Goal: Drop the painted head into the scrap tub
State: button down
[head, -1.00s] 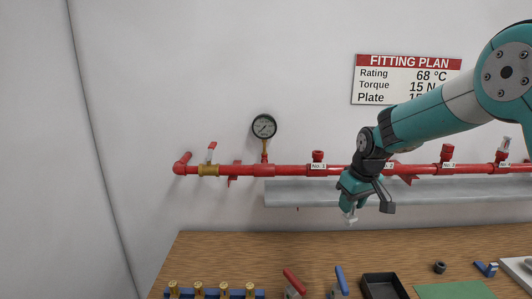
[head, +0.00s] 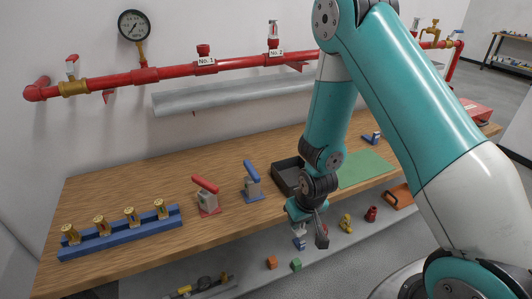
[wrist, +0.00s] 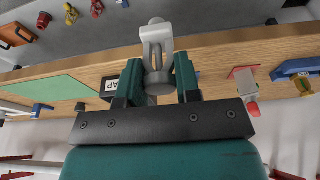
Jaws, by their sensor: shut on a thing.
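My gripper (head: 298,229) is shut on the painted head (wrist: 157,52), a whitish-grey sprinkler head with a forked frame. In the wrist view it sticks out between the two teal fingers (wrist: 155,82). In the head view the painted head is small and hard to make out. The scrap tub (head: 281,177) is a dark open box on the wooden bench. My arm covers its right part in the head view, and its label shows partly behind a finger in the wrist view (wrist: 109,86). The gripper is in front of the tub, around the bench's front edge.
A red-handled tool (head: 207,196) and a blue-handled tool (head: 252,182) stand left of the tub. A blue rack (head: 122,234) holds several brass heads. A green mat (head: 366,168) lies to the right. A lower shelf (head: 345,255) carries small coloured parts. A red pipe (head: 170,73) runs along the wall.

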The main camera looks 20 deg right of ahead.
aim_at(294, 176)
jog(key=z, duration=0.95)
jog(key=i, duration=0.2)
jog(key=u, duration=0.4)
jog(key=k, duration=0.5)
jog(key=u, duration=0.2)
jog(key=i, duration=1.05)
jog(key=z, duration=0.25)
